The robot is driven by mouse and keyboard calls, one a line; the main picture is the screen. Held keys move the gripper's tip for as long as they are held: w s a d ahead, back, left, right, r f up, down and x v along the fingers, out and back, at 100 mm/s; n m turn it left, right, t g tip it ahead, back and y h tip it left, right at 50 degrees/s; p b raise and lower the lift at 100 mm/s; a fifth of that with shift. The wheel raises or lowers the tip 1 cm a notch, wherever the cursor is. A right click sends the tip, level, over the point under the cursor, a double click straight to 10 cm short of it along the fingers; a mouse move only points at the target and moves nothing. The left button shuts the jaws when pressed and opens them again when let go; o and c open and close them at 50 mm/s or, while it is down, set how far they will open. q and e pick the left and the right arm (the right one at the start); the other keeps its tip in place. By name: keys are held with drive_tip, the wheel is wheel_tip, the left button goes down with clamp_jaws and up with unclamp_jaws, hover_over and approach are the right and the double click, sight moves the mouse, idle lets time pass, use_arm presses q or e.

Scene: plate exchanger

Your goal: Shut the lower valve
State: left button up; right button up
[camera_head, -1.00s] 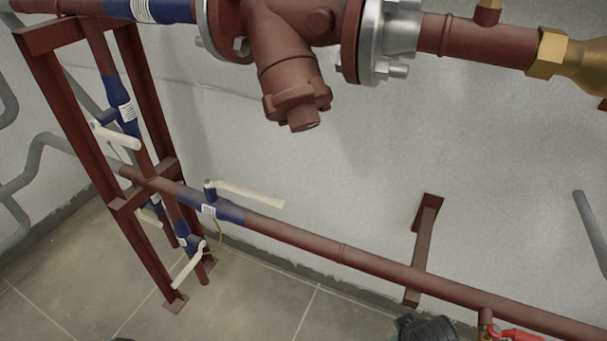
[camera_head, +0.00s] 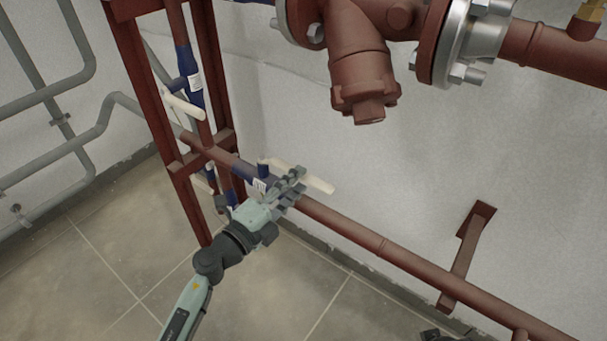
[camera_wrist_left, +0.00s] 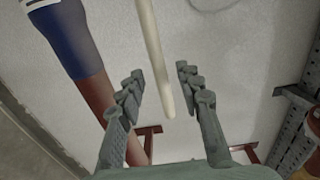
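A blue valve body (camera_head: 258,181) sits on the low horizontal red-brown pipe. Its cream lever (camera_head: 318,183) points right, roughly along the pipe. My left gripper (camera_head: 294,188) is at this lever and hides part of it. In the left wrist view, the lever (camera_wrist_left: 154,55) lies between the two open fingers (camera_wrist_left: 160,90), with a visible gap to each. The blue valve body (camera_wrist_left: 62,38) and red-brown pipe (camera_wrist_left: 98,92) are left of the fingers.
Another blue valve (camera_head: 189,80) with a cream lever (camera_head: 183,106) is on the vertical pipe within the red-brown frame (camera_head: 140,90). Lower valves there are partly hidden by my arm. A wall bracket (camera_head: 463,255) supports the pipe on the right. Tiled floor (camera_head: 110,270) is clear.

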sight(300, 180)
use_arm(q)
drive_tip(key=shift+x, duration=1.6)
drive_tip(key=shift+c, duration=0.4)
clamp_jaws()
